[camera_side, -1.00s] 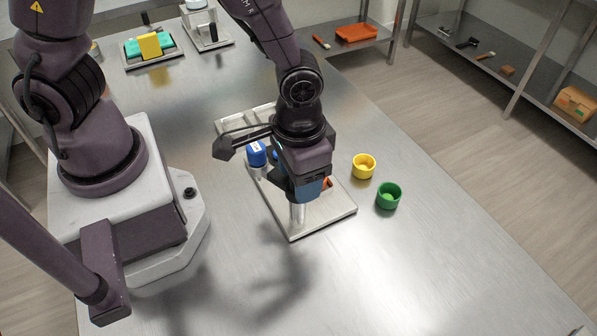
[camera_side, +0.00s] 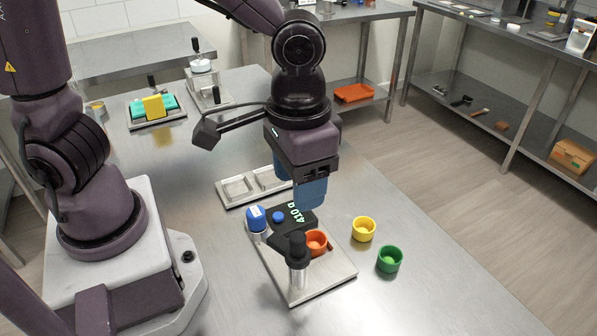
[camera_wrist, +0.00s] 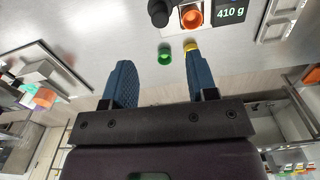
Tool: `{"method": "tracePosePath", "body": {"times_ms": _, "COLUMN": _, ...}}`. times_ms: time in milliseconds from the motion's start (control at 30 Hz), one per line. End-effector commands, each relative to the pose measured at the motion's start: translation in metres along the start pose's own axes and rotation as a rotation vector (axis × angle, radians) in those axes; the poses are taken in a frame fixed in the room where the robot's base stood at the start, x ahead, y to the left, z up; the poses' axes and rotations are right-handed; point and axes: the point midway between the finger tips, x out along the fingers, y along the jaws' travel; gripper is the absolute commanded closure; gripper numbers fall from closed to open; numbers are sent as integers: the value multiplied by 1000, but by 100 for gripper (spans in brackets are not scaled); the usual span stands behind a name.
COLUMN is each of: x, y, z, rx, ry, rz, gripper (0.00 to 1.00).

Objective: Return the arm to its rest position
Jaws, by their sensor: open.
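My gripper (camera_side: 311,193) hangs in the air above the work plate in the side view, its blue fingers pointing down. In the wrist view its two blue fingers (camera_wrist: 158,72) stand apart with nothing between them. An orange cup (camera_side: 316,240) sits on the metal plate (camera_side: 332,277), below and apart from my gripper. Beside it are a black-topped metal post (camera_side: 298,262) and a black display (camera_side: 298,215) reading 410 g. A blue-capped container (camera_side: 256,219) stands to their left.
A yellow cup (camera_side: 363,229) and a green cup (camera_side: 389,259) stand on the table right of the plate. A shallow two-compartment tray (camera_side: 228,202) lies behind. A rack with teal and yellow blocks (camera_side: 155,107) is farther back. The table's front right is clear.

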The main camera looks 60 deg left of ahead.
Motion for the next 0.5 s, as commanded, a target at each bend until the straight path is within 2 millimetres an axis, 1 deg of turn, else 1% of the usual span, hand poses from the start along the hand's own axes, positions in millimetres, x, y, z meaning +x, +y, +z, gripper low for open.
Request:
{"method": "tracePosePath", "body": {"times_ms": 33, "x": -4, "y": 0, "z": 0, "rx": 0, "ry": 2, "rz": 1, "gripper": 47}}
{"method": "tracePosePath", "body": {"times_ms": 133, "x": -6, "y": 0, "z": 0, "rx": 0, "ry": 0, "rz": 0, "gripper": 47}}
{"method": "tracePosePath", "body": {"times_ms": 400, "x": -6, "y": 0, "z": 0, "rx": 2, "ry": -1, "rz": 0, "gripper": 47}}
{"method": "tracePosePath", "body": {"times_ms": 500, "x": -6, "y": 0, "z": 1, "rx": 36, "ry": -2, "rz": -1, "gripper": 47}}
